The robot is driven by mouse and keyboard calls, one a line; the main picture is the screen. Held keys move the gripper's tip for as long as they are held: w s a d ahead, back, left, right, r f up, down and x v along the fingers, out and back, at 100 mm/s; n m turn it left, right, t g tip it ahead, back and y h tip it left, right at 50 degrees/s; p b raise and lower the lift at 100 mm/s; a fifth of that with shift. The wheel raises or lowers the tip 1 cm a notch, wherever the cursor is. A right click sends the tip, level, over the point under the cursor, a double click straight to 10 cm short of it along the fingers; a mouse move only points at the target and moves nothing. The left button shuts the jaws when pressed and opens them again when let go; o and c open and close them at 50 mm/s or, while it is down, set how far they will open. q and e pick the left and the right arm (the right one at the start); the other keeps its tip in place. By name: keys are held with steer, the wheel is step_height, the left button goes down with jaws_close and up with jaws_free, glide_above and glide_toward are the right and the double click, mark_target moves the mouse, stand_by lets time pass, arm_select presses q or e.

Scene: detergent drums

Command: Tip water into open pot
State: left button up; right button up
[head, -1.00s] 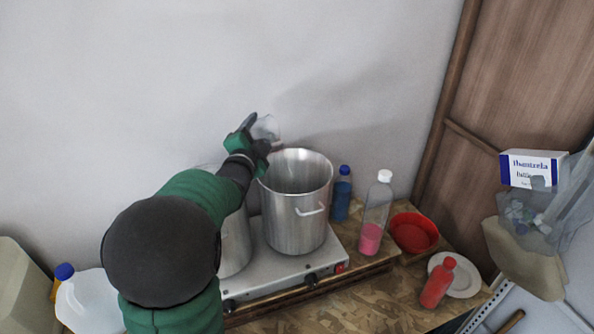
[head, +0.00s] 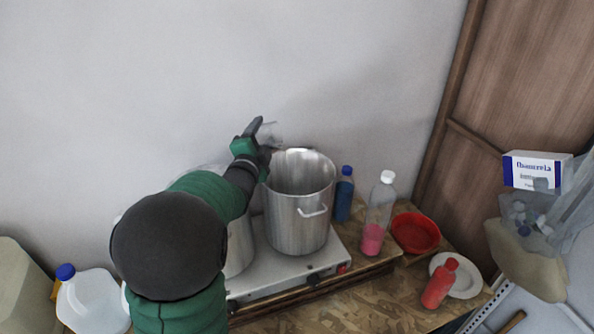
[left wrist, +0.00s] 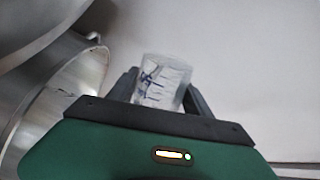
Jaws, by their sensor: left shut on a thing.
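The open metal pot (head: 297,215) stands on a hot plate, and its wall also shows at the left of the left wrist view (left wrist: 70,85). My left gripper (head: 257,135) is at the pot's back left, above rim height. It is shut on a clear cup (head: 269,133) with dark markings, seen between the fingers in the left wrist view (left wrist: 162,82). The cup looks tilted toward the pot in the head view. I cannot tell whether water is in the cup or flowing. My right gripper is out of view.
A second pot (head: 240,243) is partly hidden behind my left arm. Right of the hot plate (head: 290,275) stand a blue bottle (head: 343,195), a pink-filled bottle (head: 377,215), a red bowl (head: 415,233) and a red bottle (head: 439,285) by a white plate (head: 467,280). A jug (head: 92,300) is at left.

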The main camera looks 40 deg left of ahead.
arm_select(q)
steer(key=shift+w+d+f, duration=0.1)
steer(key=shift+d+f, duration=0.05)
steer(key=shift+d, duration=0.3)
steer(key=shift+w+d+f+m, duration=0.2)
steer(key=shift+d+f+m, duration=0.2)
steer(key=shift+d+m, duration=0.2)
steer(key=shift+d, duration=0.15)
steer(key=shift+a, duration=0.3)
steer(key=shift+a+r+m, duration=0.1)
steer(key=shift+a+m, duration=0.3)
steer(key=shift+a, duration=0.2)
steer(key=shift+d+r+m+b, duration=0.15)
steer(key=shift+d+m+b, duration=0.15)
steer(key=shift+d, duration=0.1)
steer(key=shift+d+r, duration=0.1)
steer(key=shift+r, duration=0.05)
steer(key=shift+m, duration=0.3)
steer(key=shift+f+b, duration=0.2)
steer(key=shift+b, duration=0.1)
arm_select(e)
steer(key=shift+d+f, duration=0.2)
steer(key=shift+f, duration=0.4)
arm_select(q)
steer(key=shift+w+a+f+m, duration=0.1)
steer(key=shift+a+f+m, duration=0.1)
steer(key=shift+m, duration=0.1)
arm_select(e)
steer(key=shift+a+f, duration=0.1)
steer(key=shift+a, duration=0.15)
